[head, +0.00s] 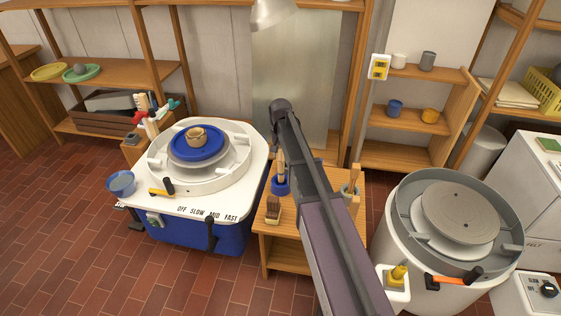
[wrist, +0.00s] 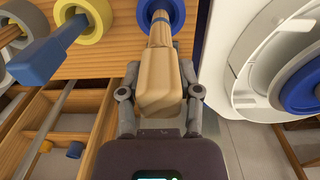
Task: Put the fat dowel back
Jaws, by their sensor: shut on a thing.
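My gripper (wrist: 160,88) is shut on the fat dowel (wrist: 158,82), a pale wooden piece with a blocky near part and a narrower far end. The narrow end lines up with a blue ring holder (wrist: 161,12) at the top of the wrist view; I cannot tell whether it is inside the ring or just above it. In the head view the blue ring holder (head: 280,187) stands on the small wooden stand (head: 290,236), with a wooden piece upright over it. My arm hides the gripper in that view.
A yellow ring (wrist: 92,14) with a blue-handled thing (wrist: 46,62) is left of my gripper in the wrist view. In the head view, a brush (head: 273,210) and a tool pot (head: 350,190) share the stand. Wheels stand either side.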

